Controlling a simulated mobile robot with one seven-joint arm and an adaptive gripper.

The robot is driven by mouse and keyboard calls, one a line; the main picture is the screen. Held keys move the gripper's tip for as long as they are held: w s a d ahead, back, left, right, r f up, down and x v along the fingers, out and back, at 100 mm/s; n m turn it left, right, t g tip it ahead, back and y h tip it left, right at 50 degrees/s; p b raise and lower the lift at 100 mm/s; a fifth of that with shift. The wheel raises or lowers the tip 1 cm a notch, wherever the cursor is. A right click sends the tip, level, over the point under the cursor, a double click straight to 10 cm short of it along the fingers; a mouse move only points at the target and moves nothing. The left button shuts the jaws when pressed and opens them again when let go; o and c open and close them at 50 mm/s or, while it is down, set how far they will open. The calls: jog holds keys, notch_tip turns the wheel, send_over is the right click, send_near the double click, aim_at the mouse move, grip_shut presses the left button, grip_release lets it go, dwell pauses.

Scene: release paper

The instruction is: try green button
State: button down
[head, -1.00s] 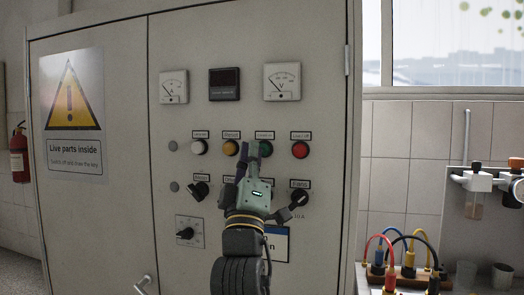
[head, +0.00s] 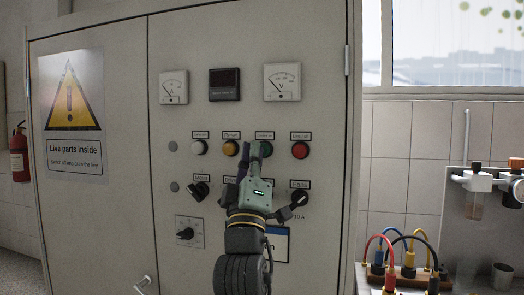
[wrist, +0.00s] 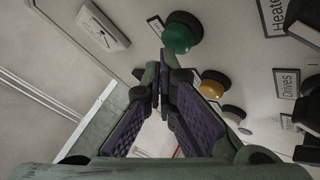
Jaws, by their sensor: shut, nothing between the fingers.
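The green button (head: 267,149) is on the grey cabinet door, between the yellow button (head: 230,148) and the red button (head: 300,150). My gripper (head: 254,149) is in front of it and hides part of it in the head view. In the wrist view the green button (wrist: 181,33) shows as a domed cap in a black ring. My gripper (wrist: 164,72) is shut and empty, its fingertips close to the green button. I cannot tell whether they touch it.
A white button (head: 199,147) and black rotary switches (head: 299,198) are near my gripper. Meters (head: 282,82) are above. A warning sign (head: 72,115) is on the left door. A bench with coloured cables (head: 408,270) stands at the right.

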jog(key=shift+w+d, duration=0.15)
jog(key=shift+w, duration=0.35)
dwell(0.8)
jog(key=shift+s, duration=0.15)
jog(key=shift+s+a, duration=0.25)
jog(key=shift+s, duration=0.45)
jog(key=shift+s, duration=0.1)
jog(key=s, duration=0.1)
jog(key=s+a, duration=0.1)
jog(key=s, duration=0.2)
jog(key=shift+s+a, duration=0.3)
dwell(0.4)
